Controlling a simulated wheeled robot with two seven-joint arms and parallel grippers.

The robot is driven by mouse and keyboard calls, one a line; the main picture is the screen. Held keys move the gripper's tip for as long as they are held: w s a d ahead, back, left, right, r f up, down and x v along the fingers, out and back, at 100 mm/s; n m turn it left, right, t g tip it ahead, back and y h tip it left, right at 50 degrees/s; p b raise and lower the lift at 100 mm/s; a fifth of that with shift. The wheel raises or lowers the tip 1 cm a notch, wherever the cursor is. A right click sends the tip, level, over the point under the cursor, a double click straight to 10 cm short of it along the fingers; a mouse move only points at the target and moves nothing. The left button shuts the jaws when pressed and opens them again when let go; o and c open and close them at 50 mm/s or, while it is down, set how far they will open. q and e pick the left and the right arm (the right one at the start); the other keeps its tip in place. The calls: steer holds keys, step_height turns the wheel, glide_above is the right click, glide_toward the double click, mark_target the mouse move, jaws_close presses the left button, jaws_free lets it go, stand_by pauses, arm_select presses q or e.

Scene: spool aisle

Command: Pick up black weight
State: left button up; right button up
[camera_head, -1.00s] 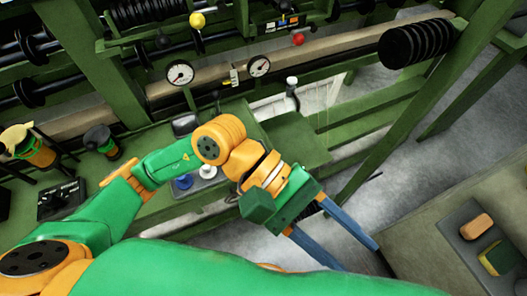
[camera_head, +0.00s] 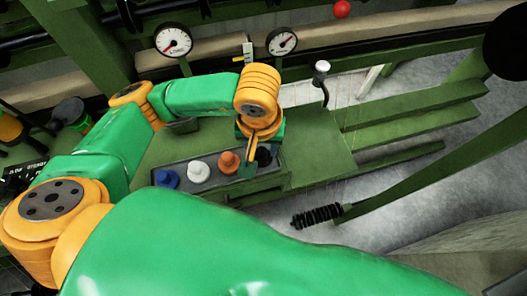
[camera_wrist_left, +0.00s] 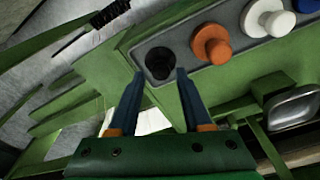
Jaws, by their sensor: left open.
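The black weight (camera_wrist_left: 160,62) sits at the end of a grey tray (camera_wrist_left: 200,78). It also shows in the head view (camera_head: 266,154), partly covered by my left gripper. My left gripper (camera_wrist_left: 160,73) is open and empty. In the wrist view its two blue fingers point at the black weight, one tip to each side of its near edge. I cannot tell whether they touch it. An orange weight (camera_head: 229,161), a white weight (camera_head: 199,171) and a blue weight (camera_head: 166,179) stand in a row beside it. My right gripper is not in view.
The tray lies on a green bench (camera_head: 318,155). Two gauges, a left one (camera_head: 173,41) and a right one (camera_head: 283,41), sit behind. A white-topped lever (camera_head: 321,75) stands right of my gripper. A black spring (camera_head: 316,216) shows over the floor.

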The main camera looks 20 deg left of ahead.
mark_target(262, 151)
arm_select(q)
steer(key=f, duration=0.2)
steer(key=w+f, duration=0.1)
steer(key=f, duration=0.1)
steer(key=shift+w+a+f, duration=0.1)
steer(key=shift+a+f, duration=0.05)
steer(key=shift+f, duration=0.05)
jaws_close()
steer(key=shift+r, duration=0.15)
